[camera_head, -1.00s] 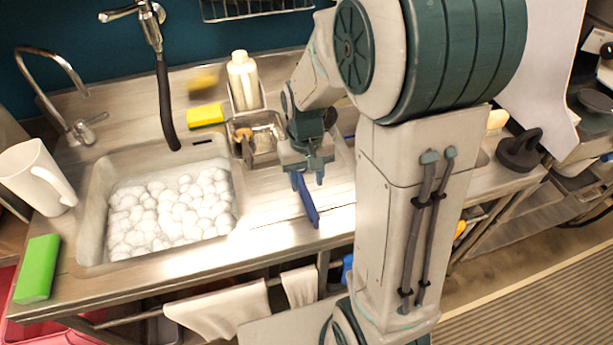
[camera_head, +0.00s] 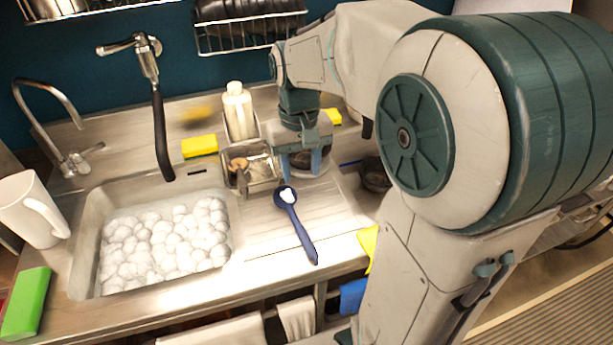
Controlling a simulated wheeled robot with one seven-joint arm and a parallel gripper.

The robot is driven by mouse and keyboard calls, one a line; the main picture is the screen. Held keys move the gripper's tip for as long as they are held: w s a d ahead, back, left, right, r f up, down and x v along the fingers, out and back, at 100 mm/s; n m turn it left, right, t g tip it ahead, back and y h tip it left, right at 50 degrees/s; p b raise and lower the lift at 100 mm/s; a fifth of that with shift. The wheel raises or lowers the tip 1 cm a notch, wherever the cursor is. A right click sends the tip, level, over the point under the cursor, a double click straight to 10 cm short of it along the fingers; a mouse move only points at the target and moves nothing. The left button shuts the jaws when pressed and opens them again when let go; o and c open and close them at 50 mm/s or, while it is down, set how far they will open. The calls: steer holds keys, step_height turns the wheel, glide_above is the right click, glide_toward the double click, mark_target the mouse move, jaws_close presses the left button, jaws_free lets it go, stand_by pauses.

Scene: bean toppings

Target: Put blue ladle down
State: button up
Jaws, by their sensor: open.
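The blue ladle (camera_head: 298,226) lies on the ribbed metal drainboard (camera_head: 262,240), right of the sink. Its small head, with a pale patch in it, points away toward the back and its handle points to the front edge. My gripper (camera_head: 302,165) is above and behind the ladle's head, apart from it. Its blue fingers are spread and hold nothing. A dark round thing shows behind the fingers, partly hidden.
A foam-filled sink (camera_head: 85,235) is at left, with a white pitcher (camera_head: 28,212) and green block (camera_head: 25,303). A metal caddy (camera_head: 262,172), bottle (camera_head: 238,110) and yellow sponge (camera_head: 200,146) stand behind. A dark bowl (camera_head: 374,176) is at right.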

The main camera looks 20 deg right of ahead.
steer(key=s+t, duration=0.3)
steer(key=s, duration=0.9)
steer(key=shift+d+f+t, duration=0.15)
steer(key=shift+f+t, duration=0.25)
steer(key=shift+s, duration=0.1)
